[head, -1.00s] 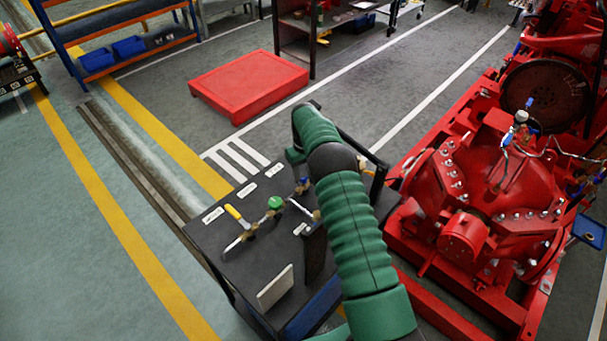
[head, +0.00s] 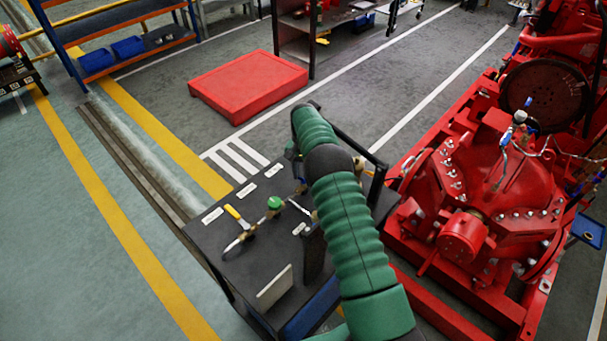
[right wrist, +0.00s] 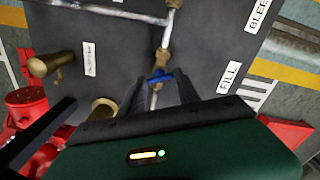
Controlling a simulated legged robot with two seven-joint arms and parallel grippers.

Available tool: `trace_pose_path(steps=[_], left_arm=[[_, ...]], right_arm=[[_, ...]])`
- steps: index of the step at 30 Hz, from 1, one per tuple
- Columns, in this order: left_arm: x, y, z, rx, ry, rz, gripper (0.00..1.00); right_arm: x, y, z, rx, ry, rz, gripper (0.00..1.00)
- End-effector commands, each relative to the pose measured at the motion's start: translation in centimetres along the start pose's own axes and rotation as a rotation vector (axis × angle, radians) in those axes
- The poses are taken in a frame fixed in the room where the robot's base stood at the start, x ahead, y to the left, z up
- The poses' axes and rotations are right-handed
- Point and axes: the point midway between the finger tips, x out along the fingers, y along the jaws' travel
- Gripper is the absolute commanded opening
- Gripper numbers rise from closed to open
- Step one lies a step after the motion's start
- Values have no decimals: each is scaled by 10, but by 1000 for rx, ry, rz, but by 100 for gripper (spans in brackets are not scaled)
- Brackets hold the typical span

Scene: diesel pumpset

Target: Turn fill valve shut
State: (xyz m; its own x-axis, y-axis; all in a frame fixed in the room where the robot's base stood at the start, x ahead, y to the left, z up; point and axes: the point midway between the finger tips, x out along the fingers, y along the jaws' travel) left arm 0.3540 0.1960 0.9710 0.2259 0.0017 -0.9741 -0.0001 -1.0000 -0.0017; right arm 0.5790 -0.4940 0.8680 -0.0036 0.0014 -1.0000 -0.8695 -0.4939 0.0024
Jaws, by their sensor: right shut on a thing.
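The fill valve's blue handle (right wrist: 158,76) sits on a pipe with brass fittings on the dark bench panel, beside the white FILL label (right wrist: 229,77) in the right wrist view. My right gripper (right wrist: 158,88) is shut on the blue handle, its dark fingers on either side of it. In the head view my green right arm hangs over the bench (head: 228,262) and hides most of the gripper and the fill valve. The handle's exact angle is hard to tell. My left gripper is not in view.
A yellow-handled valve (head: 232,212) and a green-knobbed valve (head: 274,203) stand left of my arm on the bench. A black rail runs along the bench's right side. The red pumpset (head: 480,200) is close on the right. A red platform (head: 248,84) lies beyond.

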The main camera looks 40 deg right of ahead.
Motion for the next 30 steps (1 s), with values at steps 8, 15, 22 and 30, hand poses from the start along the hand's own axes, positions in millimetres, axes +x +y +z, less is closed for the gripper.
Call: trace_pose_path(steps=[8,15,22,30], left_arm=[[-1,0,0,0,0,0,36],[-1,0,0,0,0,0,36],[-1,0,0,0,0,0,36],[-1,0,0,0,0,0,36]], right_arm=[[-6,-2,-4,229,15,-8,0],[-6,-3,-4,367,13,-11,0],[-6,-3,-4,432,13,-12,0],[-6,-4,-4,447,12,-12,0]])
